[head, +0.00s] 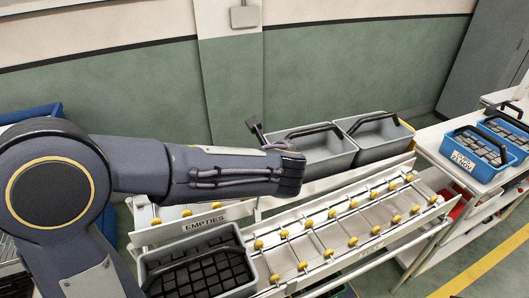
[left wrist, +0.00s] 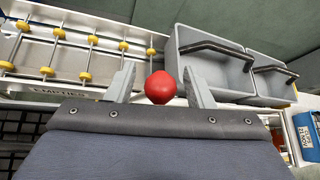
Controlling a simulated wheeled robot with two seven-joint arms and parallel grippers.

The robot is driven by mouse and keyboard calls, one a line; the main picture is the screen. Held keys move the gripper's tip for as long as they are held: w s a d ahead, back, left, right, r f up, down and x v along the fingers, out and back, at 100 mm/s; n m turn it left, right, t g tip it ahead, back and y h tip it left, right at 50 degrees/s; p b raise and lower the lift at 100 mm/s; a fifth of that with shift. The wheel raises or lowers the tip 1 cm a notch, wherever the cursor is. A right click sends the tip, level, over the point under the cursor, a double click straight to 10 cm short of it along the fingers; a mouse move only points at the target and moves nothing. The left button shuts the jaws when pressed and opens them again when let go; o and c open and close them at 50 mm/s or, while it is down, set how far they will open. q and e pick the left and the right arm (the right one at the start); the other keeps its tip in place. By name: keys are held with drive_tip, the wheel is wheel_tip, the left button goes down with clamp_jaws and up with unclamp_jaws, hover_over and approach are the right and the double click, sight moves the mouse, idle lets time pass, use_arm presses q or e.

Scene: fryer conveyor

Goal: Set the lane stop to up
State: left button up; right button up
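A round red knob (left wrist: 160,87), which looks like the handle of the lane stop, shows in the left wrist view. My left gripper (left wrist: 158,78) is open, with one finger on each side of the knob and a visible gap on both sides. The knob's stem and the stop itself are hidden, so I cannot tell its position. In the head view my left arm reaches in from the left over the conveyor and hides the knob and the fingers. My right gripper is in neither view.
A grey crate with dark contents (head: 152,262) sits in front. Blue crates (head: 468,166) stand on a white table at right.

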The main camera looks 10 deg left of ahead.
use_arm(q)
drive_tip(key=shift+s+d+r, duration=0.1)
drive_tip(key=b+v, duration=0.1)
drive_tip(key=v, duration=0.6)
drive_tip(key=shift+s, duration=0.3)
drive_tip(key=shift+d+r, duration=0.1)
drive_tip(key=s+a+f+n+g+h+b, duration=0.2)
drive_tip(key=s+a+f+n+g, duration=0.3)
drive_tip(key=s+a+f+n, duration=0.45)
drive_tip(key=s+f+n+h, duration=0.2)
drive_tip(key=s+n, duration=0.4)
drive_tip(key=n, duration=0.4)
drive_tip(key=s+a+f+n+h, duration=0.1)
drive_tip(key=s+f+n+h, duration=0.1)
drive_tip(key=s+n+h, duration=0.2)
drive_tip(key=s+n, duration=0.3)
drive_tip(key=n, duration=0.3)
drive_tip(key=shift+s+b, duration=0.2)
drive_tip(key=shift+b, duration=0.15)
drive_tip(key=shift+a, duration=0.1)
